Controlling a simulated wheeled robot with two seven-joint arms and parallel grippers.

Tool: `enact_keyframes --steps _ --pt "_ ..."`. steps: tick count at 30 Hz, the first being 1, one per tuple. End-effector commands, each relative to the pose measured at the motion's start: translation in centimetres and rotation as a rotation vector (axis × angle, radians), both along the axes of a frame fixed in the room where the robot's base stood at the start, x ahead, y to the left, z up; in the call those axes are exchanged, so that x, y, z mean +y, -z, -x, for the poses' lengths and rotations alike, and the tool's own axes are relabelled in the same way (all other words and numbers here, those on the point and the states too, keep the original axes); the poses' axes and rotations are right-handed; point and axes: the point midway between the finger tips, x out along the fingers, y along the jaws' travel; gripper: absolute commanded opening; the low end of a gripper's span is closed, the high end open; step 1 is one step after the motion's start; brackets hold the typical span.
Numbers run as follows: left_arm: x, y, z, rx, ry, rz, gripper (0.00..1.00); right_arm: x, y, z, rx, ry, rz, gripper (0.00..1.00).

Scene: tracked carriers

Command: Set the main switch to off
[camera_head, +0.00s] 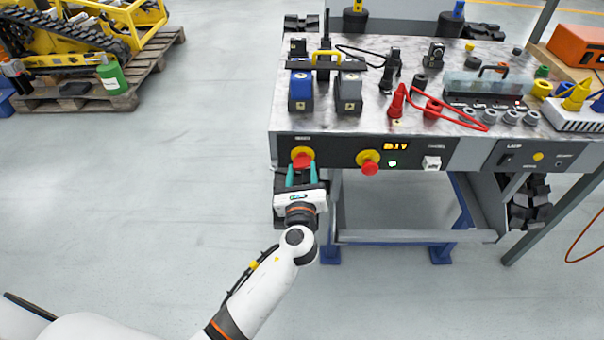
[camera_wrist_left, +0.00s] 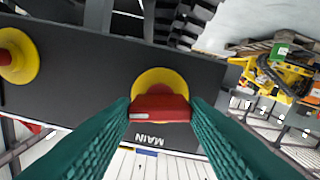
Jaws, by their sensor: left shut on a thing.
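The main switch is a red handle on a round yellow plate (camera_head: 302,153), at the left end of the bench's dark front panel. In the left wrist view the red handle (camera_wrist_left: 160,108) lies crosswise in front of its yellow plate (camera_wrist_left: 159,78). The label MAIN beside it appears upside down there. My left gripper (camera_head: 302,174) is at the switch, its teal fingers pointing at the panel. In the wrist view the fingers (camera_wrist_left: 160,116) are shut on the handle, one at each end. My right gripper is not in view.
A second red knob on a yellow plate (camera_head: 369,161) sits to the right, beside a lit display (camera_head: 396,146) and a white rocker switch (camera_head: 431,162). Blue and grey packs and red cables crowd the bench top (camera_head: 284,118).

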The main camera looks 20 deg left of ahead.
Motion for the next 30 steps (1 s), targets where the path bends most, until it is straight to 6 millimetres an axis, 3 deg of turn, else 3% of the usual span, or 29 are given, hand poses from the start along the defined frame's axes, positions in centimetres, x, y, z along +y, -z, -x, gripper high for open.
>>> enact_keyframes --steps 14,30 --pt "0.0 0.3 0.0 -0.126 0.000 0.437 0.19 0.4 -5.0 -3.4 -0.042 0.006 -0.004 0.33" --pt "0.0 0.3 0.0 -0.261 -0.001 0.911 0.19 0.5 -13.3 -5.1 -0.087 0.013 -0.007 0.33"
